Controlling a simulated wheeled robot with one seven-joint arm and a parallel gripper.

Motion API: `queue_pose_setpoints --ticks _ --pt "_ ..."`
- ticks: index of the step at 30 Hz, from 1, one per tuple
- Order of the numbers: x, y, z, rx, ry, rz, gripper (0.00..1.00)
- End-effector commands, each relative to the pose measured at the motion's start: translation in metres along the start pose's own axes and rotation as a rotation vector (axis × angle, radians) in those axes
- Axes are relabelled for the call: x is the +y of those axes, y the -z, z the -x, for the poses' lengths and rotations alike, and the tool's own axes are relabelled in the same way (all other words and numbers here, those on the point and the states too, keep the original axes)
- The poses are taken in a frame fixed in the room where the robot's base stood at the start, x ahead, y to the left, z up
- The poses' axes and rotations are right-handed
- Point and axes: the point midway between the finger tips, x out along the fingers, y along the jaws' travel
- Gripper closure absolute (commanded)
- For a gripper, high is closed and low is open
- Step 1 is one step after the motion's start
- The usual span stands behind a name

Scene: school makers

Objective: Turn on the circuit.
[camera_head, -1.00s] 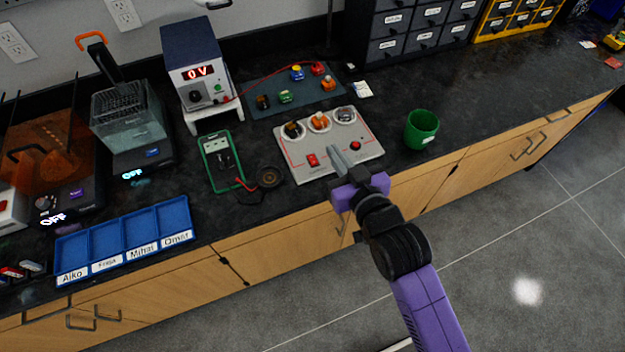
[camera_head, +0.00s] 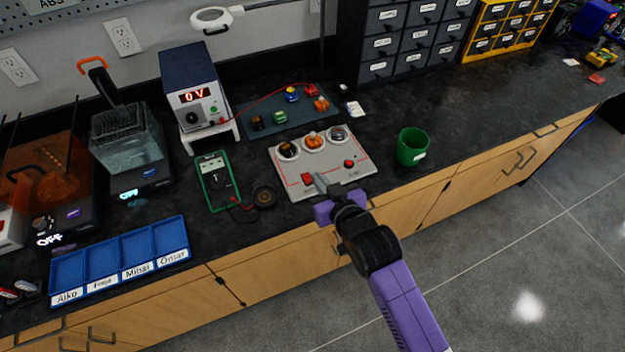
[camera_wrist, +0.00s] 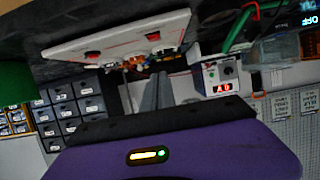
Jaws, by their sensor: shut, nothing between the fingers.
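The circuit board (camera_head: 357,178) is a light grey panel with red lines, near the counter's front edge. Three round sockets with parts run along its back. A red rocker switch (camera_head: 307,179) is at its front left and a red knob or lamp (camera_head: 349,163) at its right. My gripper (camera_head: 319,181) is shut and empty, its tips just right of the rocker switch; I cannot tell whether they touch. The wrist view shows the shut fingers (camera_wrist: 150,93) below the tilted board (camera_wrist: 115,35). The power supply (camera_head: 193,78) reads 0 V.
A green cup (camera_head: 411,147) stands right of the board. A multimeter (camera_head: 217,181) and a round black piece (camera_head: 264,197) lie left of it. Behind is a dark mat (camera_head: 272,124) with small coloured parts. A blue tray (camera_head: 120,256) is at front left.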

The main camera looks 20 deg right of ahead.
Motion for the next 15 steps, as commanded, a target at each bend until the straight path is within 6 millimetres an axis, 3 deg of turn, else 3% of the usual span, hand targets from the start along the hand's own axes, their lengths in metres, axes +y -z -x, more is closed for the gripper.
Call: queue_pose_setpoints --ticks 8,9,15 --pt "0.0 0.002 -0.052 0.001 0.0 0.0 1.0" --pt "0.0 -0.009 -0.052 -0.004 0.0 0.0 1.0" --pt "0.0 -0.032 -0.057 -0.001 0.0 0.0 1.0"
